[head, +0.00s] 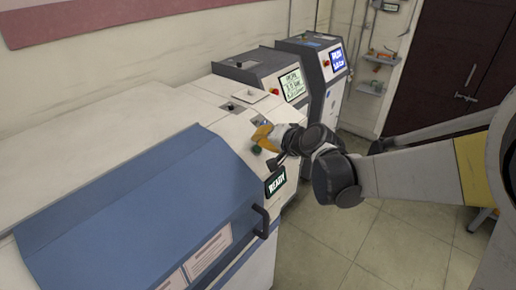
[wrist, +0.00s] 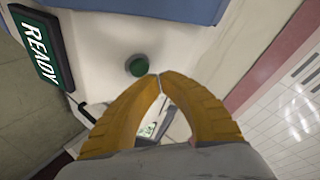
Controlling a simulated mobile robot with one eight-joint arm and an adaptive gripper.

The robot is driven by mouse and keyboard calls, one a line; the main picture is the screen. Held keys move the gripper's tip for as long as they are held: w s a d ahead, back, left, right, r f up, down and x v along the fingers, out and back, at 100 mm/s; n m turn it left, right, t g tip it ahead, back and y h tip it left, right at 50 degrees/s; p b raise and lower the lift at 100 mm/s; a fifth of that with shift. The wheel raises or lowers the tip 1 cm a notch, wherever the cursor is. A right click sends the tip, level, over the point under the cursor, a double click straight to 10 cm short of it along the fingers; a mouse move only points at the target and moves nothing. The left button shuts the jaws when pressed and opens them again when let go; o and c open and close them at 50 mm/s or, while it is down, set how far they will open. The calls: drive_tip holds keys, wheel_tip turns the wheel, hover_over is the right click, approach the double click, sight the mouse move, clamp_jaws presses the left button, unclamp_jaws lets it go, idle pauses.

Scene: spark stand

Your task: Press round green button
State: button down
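The round green button (wrist: 139,66) sits on the white top of the machine, just left of my fingertips in the wrist view. In the head view the green button (head: 256,149) shows just below my orange gripper (head: 259,138). My gripper (wrist: 160,76) has its two yellow-orange fingertips together, with nothing between them. The fingertips appear close to the button but apart from it; the exact height above it is hard to tell. A dark "READY" display (head: 275,181) is on the machine's front edge, and it also shows in the wrist view (wrist: 38,45).
The machine's large blue cover (head: 140,205) has a dark handle (head: 262,222) at its right. Two grey machines with screens (head: 292,85) (head: 337,60) stand behind. A wall runs along the back. Tiled floor (head: 400,240) is free at the right.

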drive_tip(key=shift+w+a+f+b, duration=0.15)
drive_tip(key=shift+f+b, duration=0.2)
drive_tip(key=shift+f, duration=0.05)
drive_tip(key=shift+w+a+f+b, duration=0.1)
drive_tip(key=shift+a+f+b, duration=0.1)
drive_tip(key=shift+f+b, duration=0.25)
idle(0.8)
drive_tip(key=shift+r, duration=0.15)
drive_tip(key=shift+s+d+r+p, duration=0.25)
drive_tip(key=shift+d+r+p, duration=0.1)
drive_tip(key=shift+r+p, duration=0.35)
drive_tip(key=r+p, duration=0.1)
drive_tip(key=s+d+r+p, duration=0.1)
drive_tip(key=r, duration=0.1)
drive_tip(key=r+p, duration=0.1)
drive_tip(key=shift+s+d+r+p, duration=0.2)
drive_tip(key=shift+d+r+p, duration=0.1)
drive_tip(key=shift+d, duration=0.1)
drive_tip(key=shift+f, duration=0.1)
